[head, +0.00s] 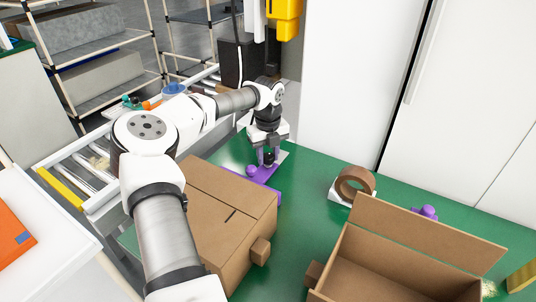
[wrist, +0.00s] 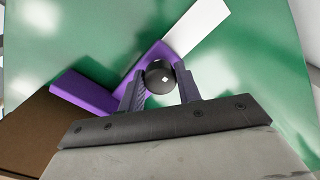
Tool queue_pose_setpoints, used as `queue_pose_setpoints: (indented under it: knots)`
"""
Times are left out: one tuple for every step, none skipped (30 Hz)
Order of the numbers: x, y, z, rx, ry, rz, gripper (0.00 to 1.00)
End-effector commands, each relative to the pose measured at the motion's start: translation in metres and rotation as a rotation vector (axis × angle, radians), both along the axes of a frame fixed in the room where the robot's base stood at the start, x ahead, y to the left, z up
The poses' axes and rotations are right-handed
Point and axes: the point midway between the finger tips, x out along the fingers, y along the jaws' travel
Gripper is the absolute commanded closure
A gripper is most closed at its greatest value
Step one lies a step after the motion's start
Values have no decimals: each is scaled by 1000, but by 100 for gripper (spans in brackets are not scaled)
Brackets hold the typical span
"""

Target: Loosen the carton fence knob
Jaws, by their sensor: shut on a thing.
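The carton fence is a purple angled piece (wrist: 85,92) on the green table, with a white strip (wrist: 200,25) beside it in the wrist view. Its knob (wrist: 160,76) is a black ball with a small white square mark. My gripper (wrist: 160,88) is shut on the knob, one finger on each side of it. In the head view my gripper (head: 268,158) points down over the purple fence (head: 265,173), at the far part of the table. The knob is mostly hidden by the fingers in that view.
A closed cardboard carton (head: 225,215) lies just in front of the fence. An open carton (head: 400,262), a tape roll (head: 356,183) and another purple part (head: 426,212) stand to the right. A roller conveyor (head: 85,175) runs at the left. Green table (head: 300,230) is bare between the cartons.

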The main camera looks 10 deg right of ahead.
Motion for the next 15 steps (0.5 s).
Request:
queue_pose_setpoints:
  knots:
    - [-1, 0, -2, 1, 3, -1, 89]
    - [-1, 0, -2, 1, 3, -1, 65]
    - [-1, 0, -2, 1, 3, -1, 60]
    - [-1, 0, -2, 1, 3, -1, 56]
    - [-1, 0, -2, 1, 3, -1, 52]
    - [-1, 0, -2, 1, 3, -1, 47]
    - [-1, 0, -2, 2, 2, -1, 45]
    - [-1, 0, -1, 2, 2, -1, 45]
    - [-1, 0, -1, 1, 2, -1, 45]
    - [-1, 0, -1, 1, 2, -1, 45]
    - [-1, 0, -1, 1, 2, -1, 45]
    - [0, 0, -1, 1, 1, -1, 45]
    - [0, 0, -1, 1, 1, -1, 45]
    - [0, 0, -1, 1, 1, -1, 45]
    - [0, 0, 0, 1, 1, -1, 45]
